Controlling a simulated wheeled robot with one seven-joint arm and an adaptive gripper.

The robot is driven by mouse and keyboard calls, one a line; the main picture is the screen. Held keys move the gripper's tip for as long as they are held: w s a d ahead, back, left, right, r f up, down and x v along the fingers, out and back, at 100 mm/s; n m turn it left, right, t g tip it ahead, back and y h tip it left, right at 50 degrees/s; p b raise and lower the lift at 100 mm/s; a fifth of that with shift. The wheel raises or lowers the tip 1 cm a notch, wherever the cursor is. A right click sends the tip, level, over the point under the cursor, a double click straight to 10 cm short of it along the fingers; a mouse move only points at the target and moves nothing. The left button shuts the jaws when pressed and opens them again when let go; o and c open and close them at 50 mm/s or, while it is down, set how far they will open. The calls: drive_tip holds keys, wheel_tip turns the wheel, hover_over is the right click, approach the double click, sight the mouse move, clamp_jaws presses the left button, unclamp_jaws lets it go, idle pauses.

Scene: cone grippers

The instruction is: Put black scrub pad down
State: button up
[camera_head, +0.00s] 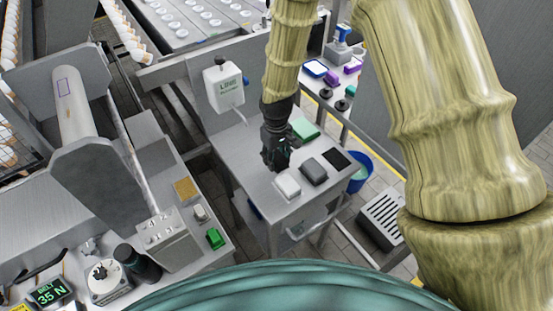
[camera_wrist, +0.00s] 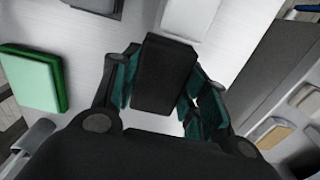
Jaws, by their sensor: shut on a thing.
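My gripper (camera_head: 276,158) is shut on a black scrub pad (camera_wrist: 165,75). In the wrist view the pad is a dark block between the two teal-lined fingers. In the head view the gripper points down over the grey steel cart top (camera_head: 262,182), and the pad is hard to tell from the dark fingers. I cannot tell whether the pad touches the cart top.
A white pad (camera_head: 287,186), a dark grey pad (camera_head: 313,171) and a flat black piece (camera_head: 336,158) lie in a row on the cart. A green pad (camera_head: 304,128) lies behind the gripper. A white dispenser (camera_head: 223,86) stands left; a blue bucket (camera_head: 359,178) right.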

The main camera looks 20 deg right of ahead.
sight(276, 163)
drive_tip(key=shift+w, duration=0.3)
drive_tip(key=shift+f+p, duration=0.8)
drive_tip(key=shift+f, duration=1)
drive_tip(key=shift+f, duration=0.1)
drive_tip(key=o, duration=0.8)
drive_tip(key=shift+c, duration=0.2)
wheel_tip(276, 163, up, 11)
drive_tip(key=b, duration=0.3)
drive_tip(key=shift+r, duration=0.2)
drive_tip(key=shift+r+b, duration=0.3)
drive_tip(key=shift+r, duration=0.05)
drive_tip(key=shift+s, duration=0.15)
